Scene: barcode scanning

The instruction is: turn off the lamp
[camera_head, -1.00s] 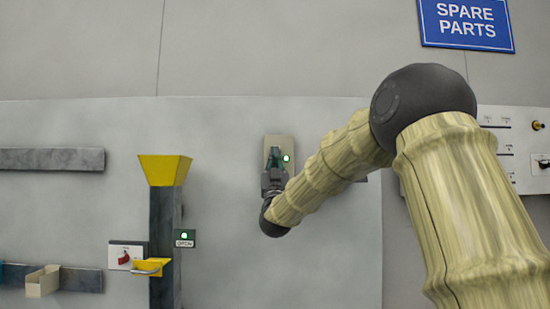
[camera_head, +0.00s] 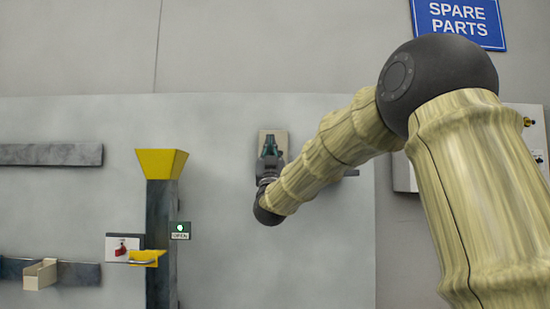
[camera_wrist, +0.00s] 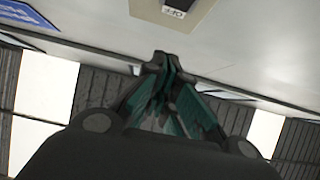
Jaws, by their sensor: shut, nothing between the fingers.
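A beige switch plate (camera_head: 284,139) is on the grey wall panel, partly hidden behind my gripper (camera_head: 270,147). The wrist view shows the plate's edge (camera_wrist: 205,8) and a black switch with a white I-O label (camera_wrist: 174,12) at the top, cut off by the frame. My gripper (camera_wrist: 166,62) is shut and empty, with its fingertips together just below the plate in that view. I cannot tell whether they touch it. No green light shows on the plate now. No lamp beyond these panel fittings can be identified.
A dark post with a yellow funnel (camera_head: 161,163) stands left of the plate. A small green sign with a pale dot (camera_head: 180,230) is on its right side. A blue SPARE PARTS sign (camera_head: 458,22) hangs upper right.

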